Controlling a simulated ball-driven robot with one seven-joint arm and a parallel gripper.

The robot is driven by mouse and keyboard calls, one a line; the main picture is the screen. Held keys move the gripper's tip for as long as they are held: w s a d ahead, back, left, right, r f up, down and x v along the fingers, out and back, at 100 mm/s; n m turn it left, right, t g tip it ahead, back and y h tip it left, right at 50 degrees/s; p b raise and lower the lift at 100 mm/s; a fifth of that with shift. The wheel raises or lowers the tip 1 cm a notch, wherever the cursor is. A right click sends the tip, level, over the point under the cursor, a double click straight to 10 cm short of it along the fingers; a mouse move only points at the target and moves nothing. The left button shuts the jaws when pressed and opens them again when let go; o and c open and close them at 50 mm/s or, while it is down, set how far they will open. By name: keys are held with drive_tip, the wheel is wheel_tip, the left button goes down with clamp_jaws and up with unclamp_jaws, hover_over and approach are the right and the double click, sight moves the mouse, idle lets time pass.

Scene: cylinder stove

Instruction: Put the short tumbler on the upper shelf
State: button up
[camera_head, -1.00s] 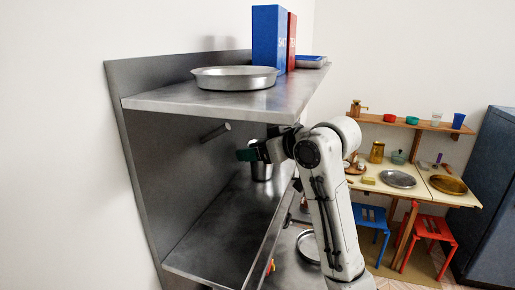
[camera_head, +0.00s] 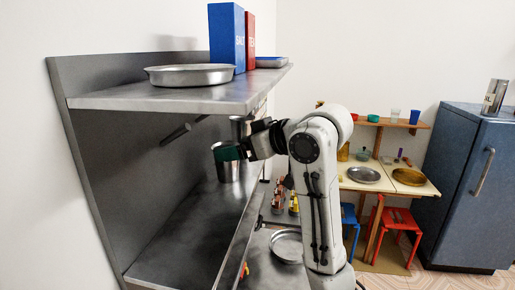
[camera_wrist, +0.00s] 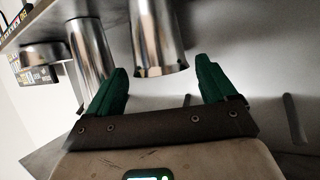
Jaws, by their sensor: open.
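A silvery metal tumbler (camera_head: 229,171) stands on the lower shelf (camera_head: 190,235) in the head view. My gripper (camera_head: 228,152) is at its upper part, with a green finger crossing in front of it. In the wrist view, my gripper (camera_wrist: 162,70) is open, and a shiny metal cylinder (camera_wrist: 160,38), seemingly this tumbler, shows between and beyond the two green fingertips. I cannot tell whether the fingers touch it. Whether it is the short tumbler is not certain. The upper shelf (camera_head: 165,101) is above my gripper.
A second metal vessel (camera_head: 239,127) stands behind the tumbler; another cylinder (camera_wrist: 88,62) is close to the left finger in the wrist view. A round pan (camera_head: 189,76), a blue box (camera_head: 227,38) and a red box (camera_head: 250,42) stand on the upper shelf. Its front left is bare.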

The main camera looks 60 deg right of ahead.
drive_tip(key=v, duration=0.6)
drive_tip(key=shift+s+b, duration=0.15)
drive_tip(key=shift+b, duration=0.25)
